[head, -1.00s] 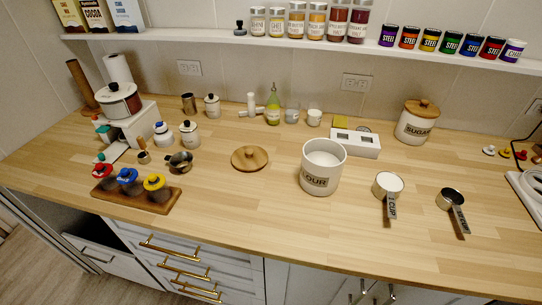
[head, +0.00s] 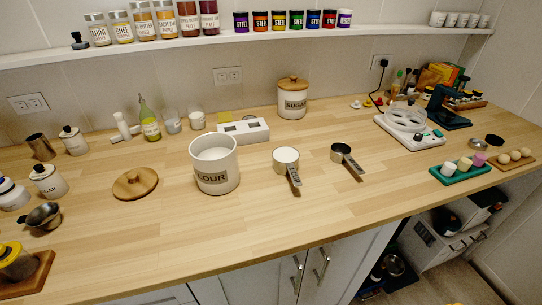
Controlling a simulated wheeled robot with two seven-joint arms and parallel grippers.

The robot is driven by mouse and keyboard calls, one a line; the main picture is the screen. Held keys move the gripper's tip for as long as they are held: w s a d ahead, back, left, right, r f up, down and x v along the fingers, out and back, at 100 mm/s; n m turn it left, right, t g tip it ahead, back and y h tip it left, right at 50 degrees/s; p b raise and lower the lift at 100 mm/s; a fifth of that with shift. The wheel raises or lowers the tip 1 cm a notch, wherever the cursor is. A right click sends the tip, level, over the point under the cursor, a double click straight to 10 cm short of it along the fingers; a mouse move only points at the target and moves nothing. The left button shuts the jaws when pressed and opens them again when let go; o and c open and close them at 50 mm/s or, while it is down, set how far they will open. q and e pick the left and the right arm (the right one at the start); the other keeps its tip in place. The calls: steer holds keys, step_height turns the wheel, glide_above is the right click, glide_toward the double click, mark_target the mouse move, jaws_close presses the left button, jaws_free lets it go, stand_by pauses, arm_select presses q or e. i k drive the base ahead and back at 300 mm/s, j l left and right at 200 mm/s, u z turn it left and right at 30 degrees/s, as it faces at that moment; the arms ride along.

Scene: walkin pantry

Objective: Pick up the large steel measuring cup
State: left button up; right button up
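Two steel measuring cups with flat labelled handles rest on the wooden counter, right of the middle. One measuring cup (head: 286,160) has a white fill or white inside, and its handle points toward the front edge. The other measuring cup (head: 341,151) looks empty and dark inside, with its handle pointing front-right. The two look close in size; their labels are too small to read fully. Neither of my grippers is in view, and nothing covers the cups.
An open white FLOUR canister (head: 216,168) stands left of the cups. A white scale (head: 408,128) and green tray (head: 461,171) are at right. The counter in front of the cups is clear.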

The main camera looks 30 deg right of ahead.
mark_target(286, 158)
steer(key=z, duration=1.5)
